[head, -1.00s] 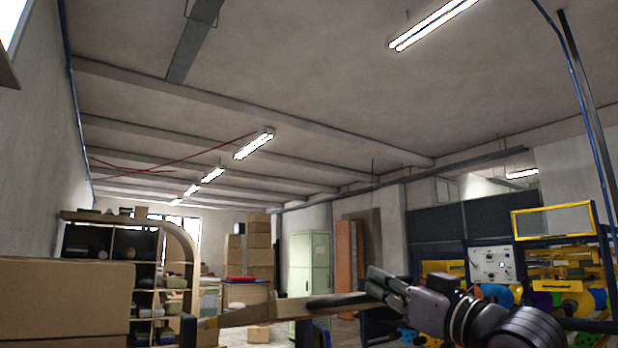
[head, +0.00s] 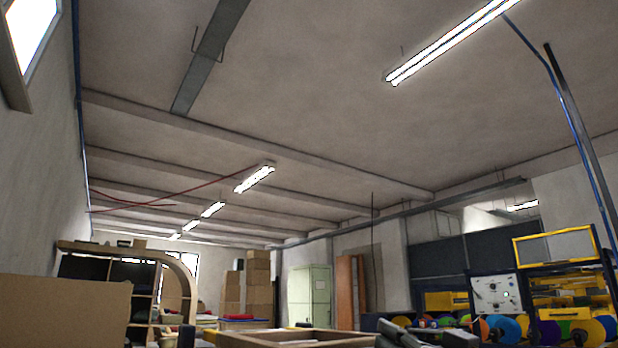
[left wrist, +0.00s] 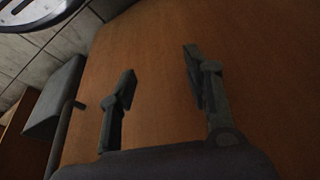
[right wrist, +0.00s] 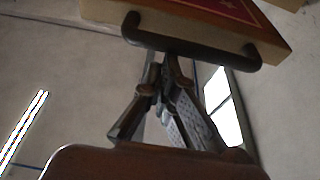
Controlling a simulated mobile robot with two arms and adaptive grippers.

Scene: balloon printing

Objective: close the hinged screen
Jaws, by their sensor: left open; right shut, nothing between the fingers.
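The hinged screen is a light wooden frame (head: 325,337) low in the head view, its lower part cut off by the picture edge. In the right wrist view the screen's wooden edge (right wrist: 262,40) is at the top, with a red panel and a dark bar handle (right wrist: 185,46). My right gripper (right wrist: 165,68) is shut, its fingertips close to the handle; I cannot tell whether they touch it. It also shows beside the frame in the head view (head: 392,332). My left gripper (left wrist: 160,65) is open and empty over a brown wooden surface (left wrist: 155,60).
A cardboard box (head: 65,310) stands at the left. A shelf (head: 130,262), stacked boxes (head: 258,285) and a pale green cabinet (head: 309,298) are at the back. A rack with yellow parts and coloured discs (head: 570,300) stands at the right.

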